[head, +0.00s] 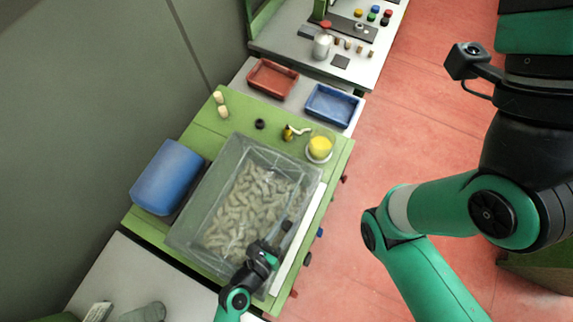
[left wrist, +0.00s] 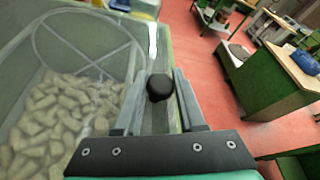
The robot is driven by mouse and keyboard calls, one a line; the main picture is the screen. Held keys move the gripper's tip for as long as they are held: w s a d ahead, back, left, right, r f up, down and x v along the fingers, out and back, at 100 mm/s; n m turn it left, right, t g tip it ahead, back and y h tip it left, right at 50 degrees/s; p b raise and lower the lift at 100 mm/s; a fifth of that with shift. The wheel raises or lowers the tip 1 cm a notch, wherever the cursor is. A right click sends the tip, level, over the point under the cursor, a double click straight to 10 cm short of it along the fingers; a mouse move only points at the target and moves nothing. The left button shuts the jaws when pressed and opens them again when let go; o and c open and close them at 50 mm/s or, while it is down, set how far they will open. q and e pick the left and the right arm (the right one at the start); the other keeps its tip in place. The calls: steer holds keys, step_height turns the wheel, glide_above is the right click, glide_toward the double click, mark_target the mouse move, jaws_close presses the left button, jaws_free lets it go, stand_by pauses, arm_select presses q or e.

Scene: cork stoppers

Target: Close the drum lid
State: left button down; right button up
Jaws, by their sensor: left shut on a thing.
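A large clear box-shaped drum (head: 182,232) stands on the green bench, with many pale cork stoppers (head: 250,205) inside. Its clear walls and the corks also show in the left wrist view (left wrist: 62,108). I cannot clearly tell the lid from the other clear panels, or its angle. My left gripper (head: 279,238) is at the drum's lower right side. In the left wrist view, my left gripper (left wrist: 160,92) is shut on a black knob (left wrist: 159,87) between its fingers, beside the clear wall. My right arm shows at the right, but its gripper is out of view.
A blue container (head: 168,176) lies left of the drum. A yellow-topped round dish (head: 319,148), a small brass part (head: 288,133) and a black ring (head: 260,124) sit behind it. Red (head: 272,78) and blue (head: 332,105) trays stand farther back. Open red floor lies right.

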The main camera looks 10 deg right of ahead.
arm_select(q)
steer(key=shift+s+a+f, duration=0.1)
steer(key=shift+s+f, duration=0.15)
steer(key=shift+f, duration=0.25)
steer(key=c, duration=0.5)
jaws_free()
steer(key=shift+f, duration=0.1)
steer(key=shift+s+a, duration=0.1)
steer(key=v, duration=0.5)
steer(key=r+v, duration=0.1)
steer(key=v, duration=0.4)
steer(key=shift+s+a+r, duration=0.2)
steer(key=shift+a+r, duration=0.15)
steer(key=shift+r, duration=0.05)
